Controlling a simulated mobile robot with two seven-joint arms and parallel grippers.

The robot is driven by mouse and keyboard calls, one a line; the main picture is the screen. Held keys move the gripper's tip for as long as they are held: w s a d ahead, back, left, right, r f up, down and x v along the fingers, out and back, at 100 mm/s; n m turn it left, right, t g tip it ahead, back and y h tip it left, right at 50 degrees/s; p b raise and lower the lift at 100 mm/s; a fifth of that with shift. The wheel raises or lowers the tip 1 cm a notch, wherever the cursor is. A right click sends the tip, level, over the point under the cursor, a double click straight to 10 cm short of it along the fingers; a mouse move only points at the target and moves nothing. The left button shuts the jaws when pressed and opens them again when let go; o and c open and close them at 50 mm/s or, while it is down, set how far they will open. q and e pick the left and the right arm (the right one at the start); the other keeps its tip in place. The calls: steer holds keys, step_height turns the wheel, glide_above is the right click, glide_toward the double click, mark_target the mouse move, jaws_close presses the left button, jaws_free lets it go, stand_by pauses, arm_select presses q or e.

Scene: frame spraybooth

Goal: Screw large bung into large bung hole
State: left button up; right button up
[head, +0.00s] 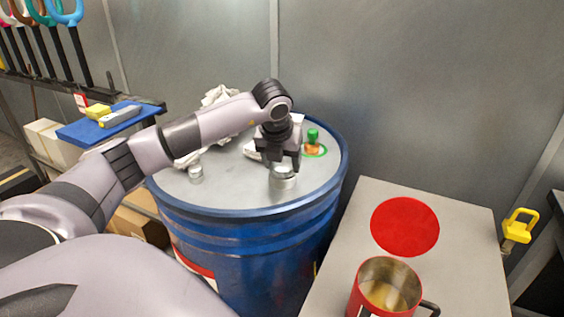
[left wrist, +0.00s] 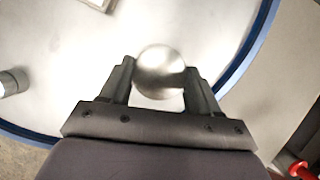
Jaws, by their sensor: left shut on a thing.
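My left gripper (head: 283,163) reaches down over the lid of the blue drum (head: 225,202). Its fingers are shut on the large bung (head: 284,182), a round silver metal piece at the front right of the lid. In the left wrist view the bung (left wrist: 160,70) is a shiny disc between the two fingertips (left wrist: 158,80). The bung looks upright at lid level. The large bung hole is not visible; whether the bung sits in it I cannot tell. My right gripper is not in view.
A small silver cylinder (head: 196,174) stands on the lid's left side. A green-topped brass fitting (head: 313,141) and white rags (head: 220,97) are farther back. A grey table (head: 455,240) with a red disc (head: 405,226) and red mug (head: 386,287) stands at right.

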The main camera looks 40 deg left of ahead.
arm_select(q)
steer(key=m+h, duration=0.1)
steer(key=m, duration=0.2)
steer(key=shift+m+t+b, duration=0.3)
steer(key=shift+m+t, duration=0.1)
steer(key=shift+h, duration=0.3)
steer(key=shift+m, duration=0.5)
steer(key=m+h, duration=0.1)
steer(key=m, duration=0.2)
steer(key=shift+m+h, duration=0.3)
steer(key=m, duration=0.1)
steer(key=m+h+p, duration=0.1)
steer(key=m, duration=0.1)
steer(key=shift+w+a+r+g, duration=0.1)
steer(key=shift+a+g, duration=0.05)
steer(key=shift+g, duration=0.15)
steer(key=shift+m+h, duration=0.4)
steer(key=shift+m, duration=0.4)
